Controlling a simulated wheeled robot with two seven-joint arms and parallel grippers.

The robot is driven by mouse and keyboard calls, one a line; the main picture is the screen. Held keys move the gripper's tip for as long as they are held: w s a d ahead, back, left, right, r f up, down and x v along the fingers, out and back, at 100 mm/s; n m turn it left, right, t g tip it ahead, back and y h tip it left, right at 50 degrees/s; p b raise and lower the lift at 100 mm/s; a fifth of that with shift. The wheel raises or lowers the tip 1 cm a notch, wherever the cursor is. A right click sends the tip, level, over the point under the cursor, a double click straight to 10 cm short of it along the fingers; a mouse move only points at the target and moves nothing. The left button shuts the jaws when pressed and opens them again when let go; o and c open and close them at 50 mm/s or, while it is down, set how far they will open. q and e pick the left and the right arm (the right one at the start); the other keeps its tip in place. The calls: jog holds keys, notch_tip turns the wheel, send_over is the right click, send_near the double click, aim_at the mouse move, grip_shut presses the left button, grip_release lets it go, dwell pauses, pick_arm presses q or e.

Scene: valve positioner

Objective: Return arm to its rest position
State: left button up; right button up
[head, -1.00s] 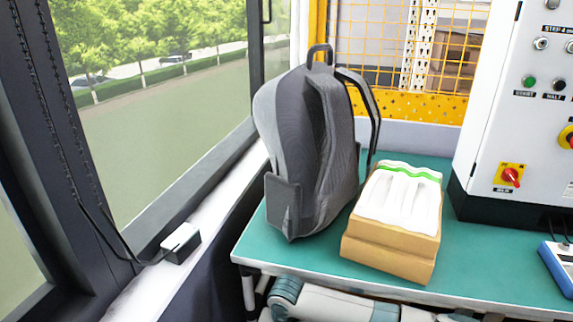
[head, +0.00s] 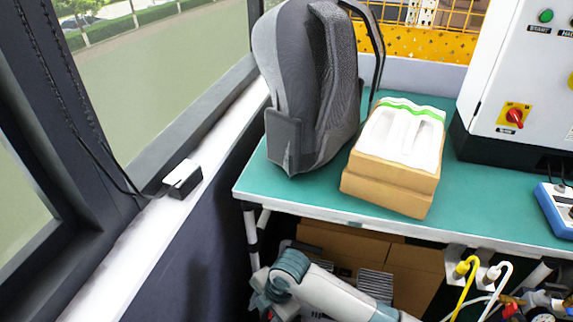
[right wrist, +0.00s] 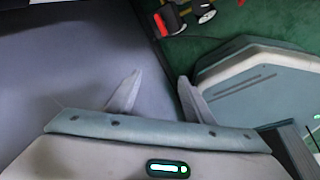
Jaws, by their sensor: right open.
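My right gripper (right wrist: 158,97) shows in the right wrist view. Its two pale fingers stand apart with nothing between them. A plain grey-blue surface lies behind the fingers on the left, and green floor shows on the right. In the head view, a white and teal arm of mine (head: 335,295) is bent below the table's front edge. I cannot tell which arm it is, and no gripper fingers can be made out there. My left gripper is not in view.
A green table (head: 300,195) holds a grey backpack (head: 305,90), a cardboard box with white packets (head: 390,185) and a control cabinet (head: 515,75). Cartons (head: 415,270) and yellow and white cables (head: 465,285) are below it. A window ledge (head: 150,245) runs along the left.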

jog(key=s+d+f+m+t+h, duration=0.2)
jog(key=s+d+m, duration=0.8)
jog(key=d+m, duration=0.3)
jog(key=s+d+f+m+t+h, duration=0.1)
jog(key=s+d+m, duration=0.95)
jog(key=d, duration=0.45)
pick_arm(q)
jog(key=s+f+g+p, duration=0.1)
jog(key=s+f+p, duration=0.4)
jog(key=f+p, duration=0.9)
pick_arm(e)
jog(key=s+f+g+p, duration=0.1)
jog(key=s+f+p, duration=0.3)
jog(key=f, duration=0.7)
pick_arm(q)
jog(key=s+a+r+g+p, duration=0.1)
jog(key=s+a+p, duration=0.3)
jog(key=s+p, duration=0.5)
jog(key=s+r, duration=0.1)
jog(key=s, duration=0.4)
jog(key=shift+p, duration=0.4)
pick_arm(e)
jog(key=s+d+f+g, duration=0.1)
jog(key=s+d, duration=0.3)
jog(key=s, duration=1)
jog(key=shift+s+f, duration=0.15)
jog(key=shift+s, duration=0.15)
